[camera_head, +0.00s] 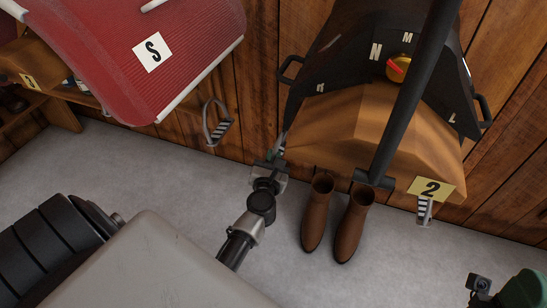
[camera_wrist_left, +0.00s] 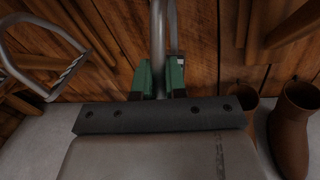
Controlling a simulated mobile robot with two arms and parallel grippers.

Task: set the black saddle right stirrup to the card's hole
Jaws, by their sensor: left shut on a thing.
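The black saddle (camera_head: 345,65) sits on a tan rack (camera_head: 345,125) at the upper right of the head view. The yellow card marked 2 (camera_head: 430,189) is at the rack's lower right, with a stirrup (camera_head: 424,211) below it. My left gripper (camera_head: 278,150) is at the saddle's lower left edge. In the left wrist view its green fingers (camera_wrist_left: 160,80) are shut on an upright grey metal bar (camera_wrist_left: 158,45), which looks like a stirrup seen edge-on. The strap holes are not discernible. A green part and small camera (camera_head: 480,284) at bottom right may be my right gripper; its fingers do not show.
Brown boots (camera_head: 350,225) stand below the rack. A red saddle pad marked S (camera_head: 195,60) is at upper left, with another stirrup (camera_head: 217,122) hanging nearby. A black bar (camera_head: 415,90) crosses in front of the black saddle. The grey floor (camera_head: 120,165) at left is clear.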

